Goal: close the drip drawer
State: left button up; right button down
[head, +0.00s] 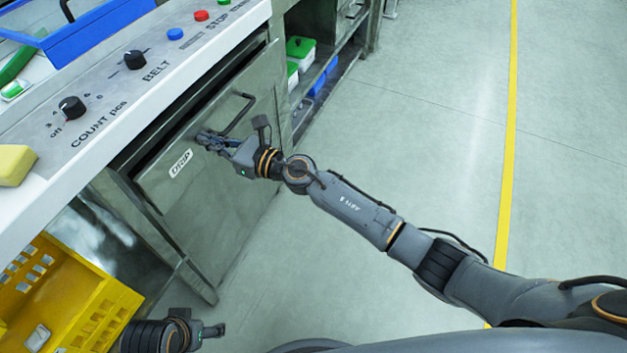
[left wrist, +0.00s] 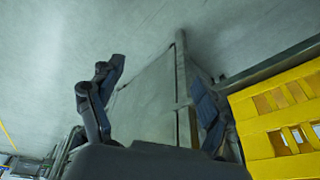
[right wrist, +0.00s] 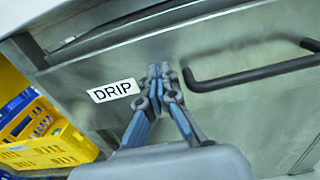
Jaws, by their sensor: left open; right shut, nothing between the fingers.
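The drip drawer (head: 200,158) is a grey metal front with a white DRIP label (head: 181,163) and a black bar handle (head: 238,113). It stands out a little from the cabinet, with a dark gap along its top edge. My right gripper (head: 205,138) is shut and empty, its fingertips at the drawer front between label and handle. In the right wrist view the shut fingers (right wrist: 157,75) lie against or just before the drawer front (right wrist: 215,110); contact is hard to tell. My left gripper (left wrist: 160,95) is open and empty, low near the yellow crate.
A yellow crate (head: 105,318) stands at the lower left. Above the drawer is a white panel (head: 120,95) with knobs and buttons. A shelf with green-lidded boxes (head: 300,47) is beyond. The floor at right is clear, with a yellow line (head: 509,130).

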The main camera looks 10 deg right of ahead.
pick_arm(q)
jog(key=v, duration=0.3)
jog(key=shift+d+r, duration=0.1)
jog(key=shift+r, duration=0.15)
pick_arm(e)
jog(key=x, duration=0.2)
jog(key=shift+w+a+r, duration=0.2)
jog(key=shift+a, duration=0.05)
jog(key=shift+r, duration=0.1)
pick_arm(q)
jog(key=shift+b, duration=0.3)
